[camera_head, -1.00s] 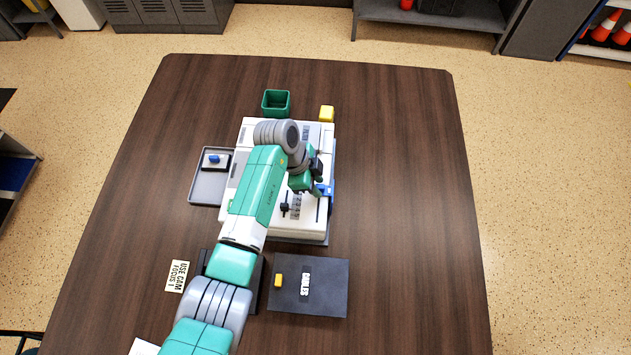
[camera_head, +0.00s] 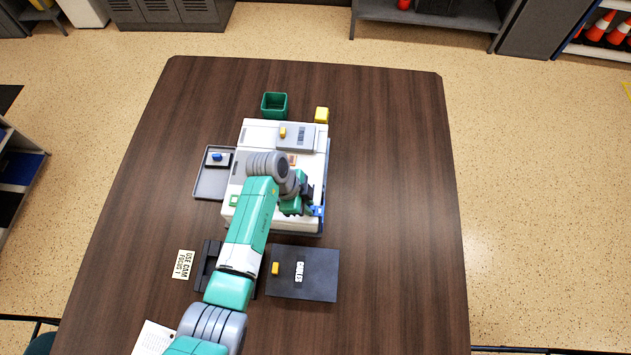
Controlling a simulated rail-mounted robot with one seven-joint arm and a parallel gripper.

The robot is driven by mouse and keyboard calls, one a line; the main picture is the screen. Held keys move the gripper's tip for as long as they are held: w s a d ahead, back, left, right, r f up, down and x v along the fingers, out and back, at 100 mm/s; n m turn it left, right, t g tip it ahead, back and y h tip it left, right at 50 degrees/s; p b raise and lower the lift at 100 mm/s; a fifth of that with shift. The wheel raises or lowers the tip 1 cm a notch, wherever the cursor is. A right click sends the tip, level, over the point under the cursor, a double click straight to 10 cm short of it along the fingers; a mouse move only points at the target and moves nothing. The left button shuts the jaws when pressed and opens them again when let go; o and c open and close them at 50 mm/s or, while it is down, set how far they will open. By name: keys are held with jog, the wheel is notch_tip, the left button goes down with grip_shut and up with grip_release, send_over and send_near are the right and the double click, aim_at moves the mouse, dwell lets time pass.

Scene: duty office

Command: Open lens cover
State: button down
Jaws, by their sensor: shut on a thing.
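A white boxy machine (camera_head: 255,135) stands on the table. My gripper (camera_head: 308,206) is over its near right corner, partly hidden by my own wrist. A small blue piece (camera_head: 319,210) shows right at the fingers, at the machine's right edge. The gripper appears shut on this blue piece, though the contact is mostly hidden. A grey plate (camera_head: 302,143) with a yellow knob (camera_head: 283,132) lies on the machine's far top. I cannot tell for certain which part is the lens cover. My arm hides much of the machine's middle.
A green open bin (camera_head: 274,105) and a yellow block (camera_head: 321,115) stand behind the machine. A grey tray (camera_head: 208,184) is at its left. The table's right side is clear.

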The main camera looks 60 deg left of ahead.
jog(key=c, duration=1.4)
grip_release()
jog(key=p+v, duration=0.1)
jog(key=v, duration=0.7)
jog(key=shift+f, duration=0.1)
